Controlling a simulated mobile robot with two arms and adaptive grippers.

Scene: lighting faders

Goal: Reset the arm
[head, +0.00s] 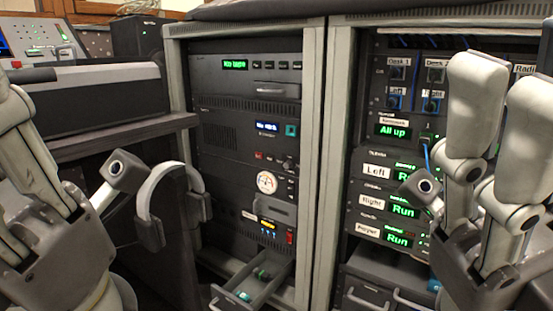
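My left gripper (14,125) is at the left edge, and its fingertips are mostly cut off by the frame, so its opening cannot be judged. It is in front of the dark desk and no object shows in it. My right gripper (504,88) is at the right, in front of the right rack. Its two pale fingers point up and stand apart, with nothing seen between them. It hides part of the rack's panels. A fader console (45,42) shows at the upper left, partly cut off.
The left rack (315,140) has an open bottom drawer (232,297) sticking out with small items inside. The right rack (338,120) holds labelled units with green displays. A headset-like band (158,183) hangs by the desk (120,135), near my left arm.

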